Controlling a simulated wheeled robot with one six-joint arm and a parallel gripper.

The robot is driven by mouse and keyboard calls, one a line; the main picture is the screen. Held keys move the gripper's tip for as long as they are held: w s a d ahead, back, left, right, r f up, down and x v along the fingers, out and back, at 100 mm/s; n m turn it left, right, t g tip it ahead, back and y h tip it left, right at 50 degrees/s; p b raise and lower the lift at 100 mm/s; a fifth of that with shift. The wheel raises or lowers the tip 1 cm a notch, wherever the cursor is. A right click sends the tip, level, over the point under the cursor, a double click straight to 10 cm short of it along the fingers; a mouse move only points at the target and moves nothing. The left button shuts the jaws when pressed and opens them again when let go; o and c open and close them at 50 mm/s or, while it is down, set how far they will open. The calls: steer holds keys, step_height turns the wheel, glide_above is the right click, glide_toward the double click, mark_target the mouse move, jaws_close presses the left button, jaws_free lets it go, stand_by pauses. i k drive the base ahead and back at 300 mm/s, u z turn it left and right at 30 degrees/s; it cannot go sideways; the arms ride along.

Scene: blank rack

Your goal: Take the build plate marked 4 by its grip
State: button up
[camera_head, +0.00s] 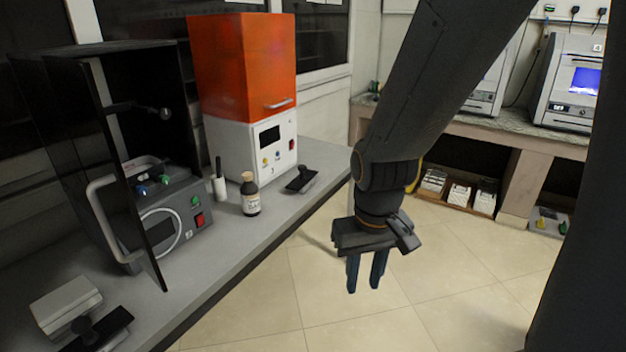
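My gripper (364,280) points down over the tiled floor, to the right of the grey bench. Its two dark blue fingers are apart with nothing between them. A black plate with a raised grip (301,179) lies on the bench in front of the orange-topped machine. A second black plate with a knob-like grip (98,334) lies at the bench's near left, partly cut off by the frame. I cannot read a 4 on either plate, so I cannot tell which is the marked build plate. My gripper touches neither.
On the bench (235,235) stand the orange-topped printer (245,70), a brown bottle (250,195), a dark open-doored cabinet machine (150,215) and a pale box (65,303). A wooden crate (447,206) sits under the far counter. Floor around my gripper is clear.

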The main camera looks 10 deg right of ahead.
mark_target(301, 184)
steer(key=k, duration=1.25)
steer(key=z, duration=0.65)
steer(key=i, duration=1.3)
steer(key=u, duration=0.8)
steer(key=i, duration=0.95)
steer(key=u, duration=0.15)
